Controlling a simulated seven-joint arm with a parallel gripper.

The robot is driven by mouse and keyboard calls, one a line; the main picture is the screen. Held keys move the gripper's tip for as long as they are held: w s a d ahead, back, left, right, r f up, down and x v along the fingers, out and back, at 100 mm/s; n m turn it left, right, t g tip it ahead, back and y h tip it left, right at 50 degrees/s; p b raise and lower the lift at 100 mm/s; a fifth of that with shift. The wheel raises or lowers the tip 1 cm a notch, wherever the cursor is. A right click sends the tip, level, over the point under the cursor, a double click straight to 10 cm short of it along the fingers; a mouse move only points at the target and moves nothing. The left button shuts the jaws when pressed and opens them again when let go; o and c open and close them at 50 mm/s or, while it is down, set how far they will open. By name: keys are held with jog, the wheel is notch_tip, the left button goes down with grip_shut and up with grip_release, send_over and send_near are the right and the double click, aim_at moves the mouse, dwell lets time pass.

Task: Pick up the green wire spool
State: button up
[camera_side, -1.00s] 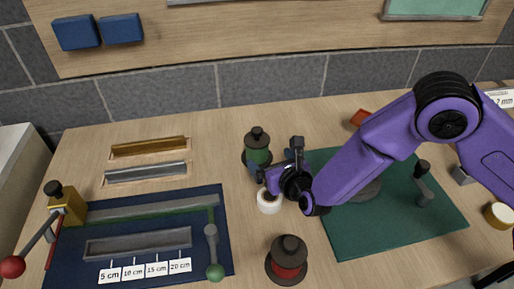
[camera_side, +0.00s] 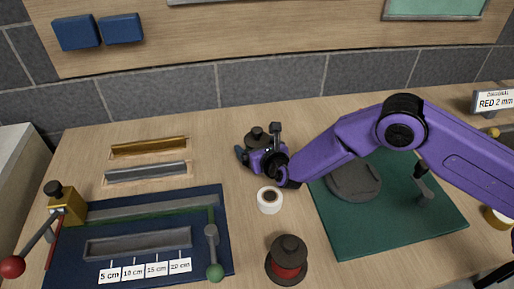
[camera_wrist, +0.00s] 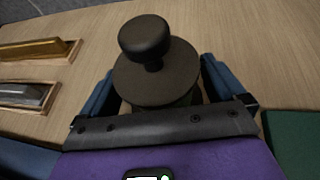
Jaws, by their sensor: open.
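The green wire spool (camera_side: 257,137) stands upright on the table near the back middle. In the side view my gripper covers most of it, so only its dark top and knob show. In the wrist view the spool's round dark flange and black knob (camera_wrist: 155,75) fill the middle, and its green wire is hidden. My gripper (camera_side: 250,155) is open around the spool, with one blue finger (camera_wrist: 97,100) on the left and one (camera_wrist: 217,80) on the right. I cannot tell whether either finger touches it.
A white roll (camera_side: 270,207) stands just in front of my gripper. A red wire spool (camera_side: 288,267) is nearer the front. A green mat (camera_side: 400,235) with a grey disc is on the right, and a blue tool board (camera_side: 75,260) is on the left.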

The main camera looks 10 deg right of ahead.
jog(key=shift+w+f, duration=0.1)
jog(key=shift+w, duration=0.05)
jog(key=c, duration=1.2)
jog(key=shift+c, duration=0.4)
